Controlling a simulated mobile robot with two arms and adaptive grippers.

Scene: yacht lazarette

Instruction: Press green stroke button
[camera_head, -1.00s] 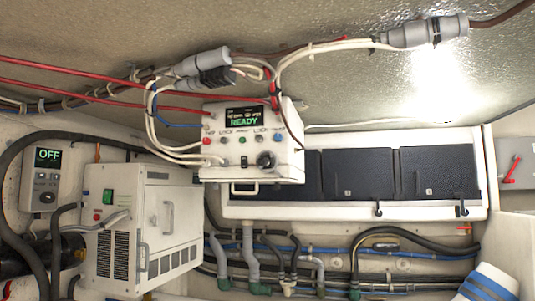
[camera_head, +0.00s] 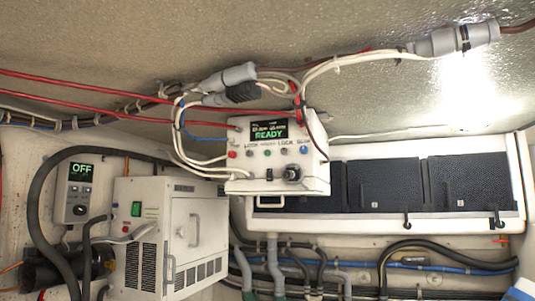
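A white control box (camera_head: 240,180) hangs below the ceiling near the middle of the head view. Its screen (camera_head: 270,131) shows small text and the word READY in green. A black knob (camera_head: 292,174) and a small black switch sit below the row. The labels are too small to read surely. Neither of my grippers shows in this view.
White and red cables with grey connectors (camera_head: 228,78) run above and left of the box. A white cabinet with dark panels (camera_head: 387,184) is behind, right. A white vented unit (camera_head: 160,230) and an OFF display box (camera_head: 77,190) stand left. Hoses run below.

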